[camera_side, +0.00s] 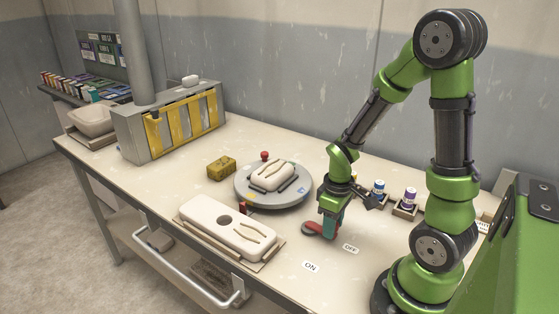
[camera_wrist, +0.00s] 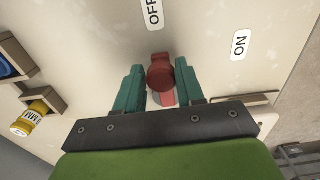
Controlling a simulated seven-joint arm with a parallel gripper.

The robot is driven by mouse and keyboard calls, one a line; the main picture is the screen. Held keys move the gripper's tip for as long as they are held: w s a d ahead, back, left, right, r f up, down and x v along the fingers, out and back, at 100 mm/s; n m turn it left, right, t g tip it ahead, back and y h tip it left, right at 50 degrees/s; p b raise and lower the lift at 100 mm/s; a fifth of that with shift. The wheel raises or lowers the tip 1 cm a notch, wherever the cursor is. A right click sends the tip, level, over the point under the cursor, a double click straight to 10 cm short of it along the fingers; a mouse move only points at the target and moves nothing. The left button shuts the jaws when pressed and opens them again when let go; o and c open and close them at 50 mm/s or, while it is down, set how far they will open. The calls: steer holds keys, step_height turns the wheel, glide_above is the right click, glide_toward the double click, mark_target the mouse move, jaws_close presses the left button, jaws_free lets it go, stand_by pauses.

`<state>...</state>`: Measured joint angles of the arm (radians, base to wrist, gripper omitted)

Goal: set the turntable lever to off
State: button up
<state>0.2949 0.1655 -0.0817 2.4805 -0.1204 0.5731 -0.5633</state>
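The turntable lever (camera_side: 312,228) is red, with a rounded base at its left end, and lies low on the table in the side view. Its red knob (camera_wrist: 160,72) shows in the wrist view, and the lever points roughly toward the OFF label (camera_wrist: 153,12). The ON label (camera_wrist: 240,45) lies off to the right there. In the side view my gripper (camera_side: 331,226) hides part of the lever.
The grey turntable (camera_side: 243,194) bears a pale mould, left of my gripper. A long pale mould (camera_side: 205,218) lies on a board at the front. A yellow sponge (camera_side: 221,168) sits behind. Small jars in holders (camera_side: 405,208) stand to the right. The table around both labels is clear.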

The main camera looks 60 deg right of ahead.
steer(key=o, duration=0.3)
step_height(320, 180, up, 17)
stand_by(0.6)
steer(key=shift+f, duration=0.1)
steer(key=a+r+m+t+y, duration=0.1)
steer(key=a+r+m+t, duration=0.1)
steer(key=a, duration=0.4)
steer(key=a+r+m+t+y, duration=0.1)
steer(key=a+r+m+t, duration=0.1)
steer(key=a+t, duration=0.3)
steer(key=shift+w+a+r, duration=0.15)
steer(key=shift+a+r, duration=0.3)
steer(key=shift+a, duration=0.3)
